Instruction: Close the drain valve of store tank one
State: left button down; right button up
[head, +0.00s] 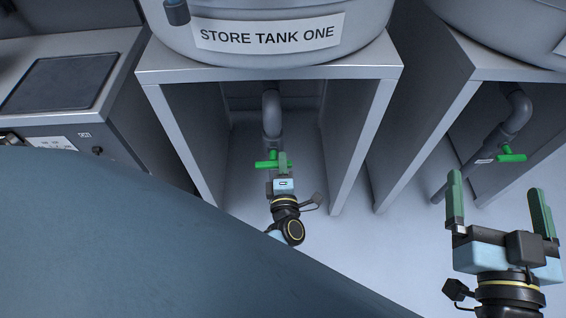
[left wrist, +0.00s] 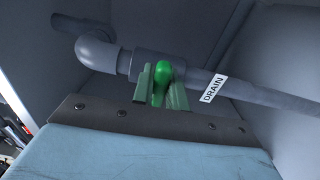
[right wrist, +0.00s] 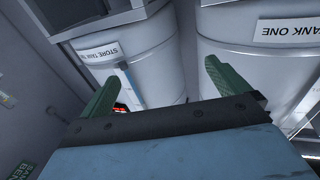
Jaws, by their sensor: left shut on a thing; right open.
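Store tank one (head: 265,33) is a grey tank with a printed label, on a grey stand. Under it a grey drain pipe (head: 271,115) bends down to a valve with a green handle (head: 262,165). My left gripper (head: 283,162) is inside the stand, shut on this handle. In the left wrist view the green handle (left wrist: 163,72) sits between the two fingers (left wrist: 160,90), beside a DRAIN tag (left wrist: 213,88). In the head view the handle appears to lie across the pipe; the gripper partly hides it. My right gripper (head: 503,212) is open and empty, at the right.
A neighbouring stand at the right holds another pipe with a green handle (head: 511,158). A cabinet (head: 75,85) stands at the left. The floor (head: 390,240) between is clear.

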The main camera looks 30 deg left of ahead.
pick_arm(q)
jog(key=c, duration=1.4)
grip_release()
jog(key=shift+s, duration=0.1)
jog(key=shift+s+d, duration=0.2)
jog(key=shift+s, duration=0.05)
jog(key=p+v, duration=0.1)
jog(key=v, duration=0.5)
jog(key=shift+s+p, duration=0.3)
jog(key=shift+p, duration=0.05)
pick_arm(e)
notch_tip(320, 180, down, 7)
jog(key=s+d+g+h, duration=0.1)
jog(key=g, duration=0.3)
jog(key=shift+s+d+r+h, duration=0.15)
jog(key=shift+d+r+h, duration=0.05)
jog(key=shift+d+h, duration=0.15)
pick_arm(q)
jog(key=shift+d, duration=0.15)
